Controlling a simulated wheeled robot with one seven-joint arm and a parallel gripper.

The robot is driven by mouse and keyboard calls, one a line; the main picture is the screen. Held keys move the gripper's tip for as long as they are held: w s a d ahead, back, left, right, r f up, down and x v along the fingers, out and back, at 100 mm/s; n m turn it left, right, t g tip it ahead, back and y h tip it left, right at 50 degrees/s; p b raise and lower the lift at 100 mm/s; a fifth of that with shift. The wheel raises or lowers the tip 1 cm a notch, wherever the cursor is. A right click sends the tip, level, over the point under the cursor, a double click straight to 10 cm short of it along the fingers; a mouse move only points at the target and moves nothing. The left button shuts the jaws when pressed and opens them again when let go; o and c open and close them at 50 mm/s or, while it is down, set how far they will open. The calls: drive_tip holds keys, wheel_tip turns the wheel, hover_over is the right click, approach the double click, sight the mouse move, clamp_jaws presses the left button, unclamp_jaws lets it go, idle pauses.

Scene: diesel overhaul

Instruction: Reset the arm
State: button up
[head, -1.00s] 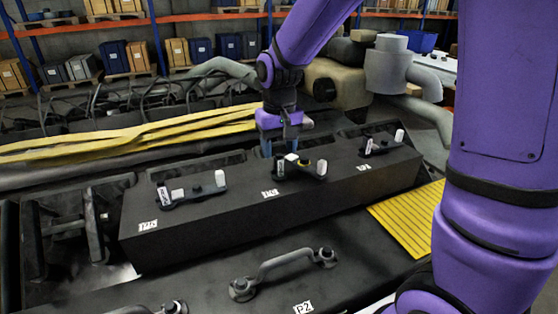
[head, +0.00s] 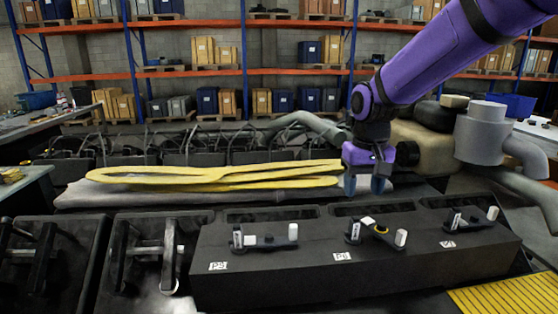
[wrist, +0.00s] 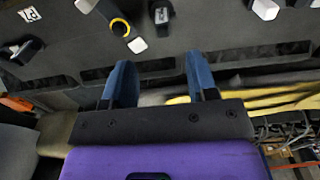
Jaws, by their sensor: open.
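My purple arm reaches in from the upper right of the head view. My gripper (head: 364,185) points down with its blue fingers apart and nothing between them. It hangs above the far edge of a long black block (head: 300,276), behind the middle black bracket (head: 378,234). In the wrist view my gripper (wrist: 160,82) also shows two spread blue fingers, with the black block surface beyond them. The middle bracket has a yellow ring (wrist: 120,27) and a white-capped end. The fingers appear apart from the bracket.
Two more brackets sit on the block, left (head: 265,240) and right (head: 470,220). Yellow straps (head: 220,178) lie behind it. A grey pipe assembly (head: 482,135) stands at the right, and a yellow ribbed plate (head: 505,296) lies at front right. Shelves with boxes line the back wall.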

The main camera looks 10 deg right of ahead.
drive_tip(key=s+d+r+t, duration=0.1)
drive_tip(key=s+d+r, duration=0.1)
drive_tip(key=s, duration=0.5)
drive_tip(key=s+d+r+t, duration=0.2)
drive_tip(key=s+r, duration=0.1)
drive_tip(key=s, duration=0.5)
drive_tip(key=s+d+r+t, duration=0.2)
drive_tip(key=s+r, duration=0.1)
drive_tip(key=s, duration=0.4)
drive_tip(key=shift+s+d, duration=0.2)
drive_tip(key=shift+d, duration=0.1)
